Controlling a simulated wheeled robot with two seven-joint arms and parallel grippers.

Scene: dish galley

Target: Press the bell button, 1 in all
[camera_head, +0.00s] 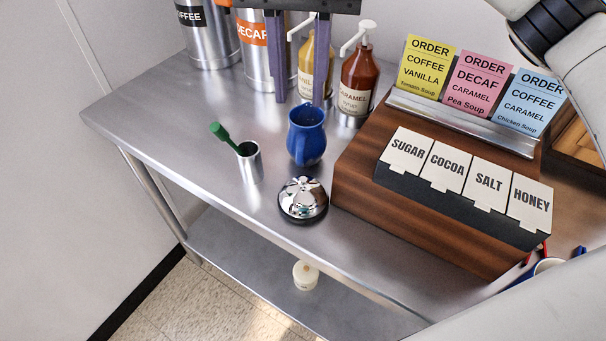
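The bell (303,198) is a shiny silver dome on a dark base, standing near the front edge of the steel counter. Its button is at the top of the dome. My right gripper (301,100) comes in at the top of the view with two purple fingers pointing down. The fingers are spread apart with nothing held between them. In the picture it is above and behind the bell, well apart from it, with its tips just over the blue mug (307,140). My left gripper is not in view.
A steel cup (249,163) with a green-handled tool stands left of the bell. A wooden box (420,215) with labelled lids is close on the right. Syrup bottles (358,82) and coffee urns (208,40) stand behind. The counter's left part (165,115) is clear.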

